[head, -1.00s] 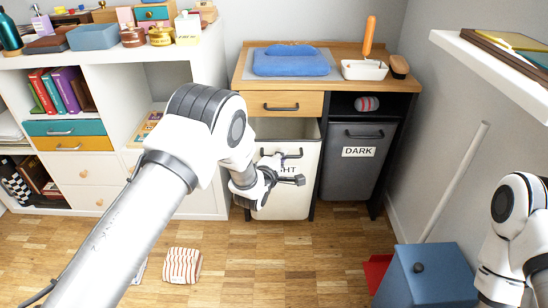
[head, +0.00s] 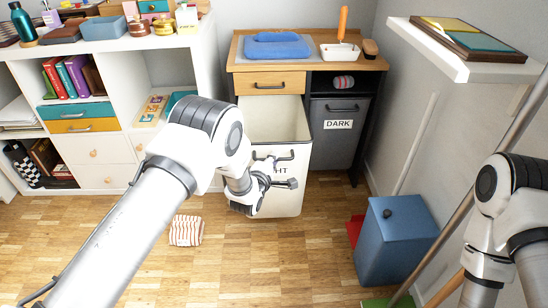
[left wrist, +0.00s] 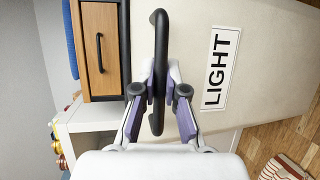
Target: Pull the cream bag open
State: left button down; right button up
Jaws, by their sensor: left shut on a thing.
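The cream bag (head: 285,203) stands pulled out from the wooden-topped cabinet, with its open top and inside showing. Its front bears a label (left wrist: 221,68) reading LIGHT in the left wrist view, partly hidden by my gripper in the head view. My left gripper (head: 272,175) is at the front of the bag, shut on its black bar handle (left wrist: 159,40). In the left wrist view the fingers of my left gripper (left wrist: 159,91) close on the bar from both sides. My right arm shows at the right edge, but its gripper is not in view.
A grey bag (head: 335,150) labelled DARK sits in the cabinet (head: 240,52) to the right. A wooden drawer (head: 270,84) is shut above the cream bag. A striped cloth (head: 186,231) lies on the floor.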

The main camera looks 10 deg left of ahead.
pick_arm(q)
jog(key=c, duration=1.2)
grip_release()
jog(key=v, duration=1.2)
jog(key=shift+f, duration=0.15)
